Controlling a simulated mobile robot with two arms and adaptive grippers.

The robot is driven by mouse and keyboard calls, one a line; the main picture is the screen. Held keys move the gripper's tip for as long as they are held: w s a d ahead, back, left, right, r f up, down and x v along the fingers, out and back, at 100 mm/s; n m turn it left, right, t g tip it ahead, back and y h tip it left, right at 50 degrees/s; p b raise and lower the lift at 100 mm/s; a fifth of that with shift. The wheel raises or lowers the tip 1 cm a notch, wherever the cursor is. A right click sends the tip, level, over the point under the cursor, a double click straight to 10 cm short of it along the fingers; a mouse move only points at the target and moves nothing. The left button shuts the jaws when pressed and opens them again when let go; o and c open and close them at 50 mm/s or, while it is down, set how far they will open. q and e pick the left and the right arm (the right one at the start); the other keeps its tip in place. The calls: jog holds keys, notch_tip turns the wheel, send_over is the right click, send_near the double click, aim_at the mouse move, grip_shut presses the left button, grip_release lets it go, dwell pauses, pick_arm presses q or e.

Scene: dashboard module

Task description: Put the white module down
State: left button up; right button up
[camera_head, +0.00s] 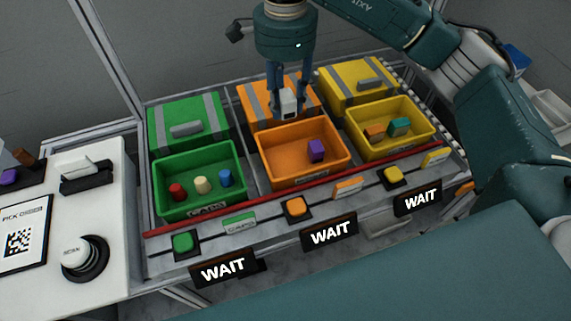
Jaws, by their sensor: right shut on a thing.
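The white module (289,103) is a small white block with a dark face. My right gripper (289,98) is shut on it and holds it above the back part of the orange bin (270,178). A purple block (317,150) lies in the orange bin. My left gripper is not in the picture.
The green bin (205,208) on the left holds several small pegs. The yellow bin (398,151) on the right holds an orange and a teal block. Lidded boxes stand behind. A red rail (200,222) and buttons run along the front. A white scan table (110,215) is at left.

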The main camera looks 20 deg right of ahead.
jog(key=p, duration=0.2)
send_over(286, 166)
notch_tip(286, 166, down, 15)
jog(key=shift+r, duration=0.1)
jog(key=shift+f+p, duration=0.4)
jog(key=shift+f, duration=2.05)
jog(key=shift+f+b, duration=0.2)
jog(key=shift+b, duration=0.1)
jog(key=o, duration=1.2)
jog(key=shift+c, duration=0.2)
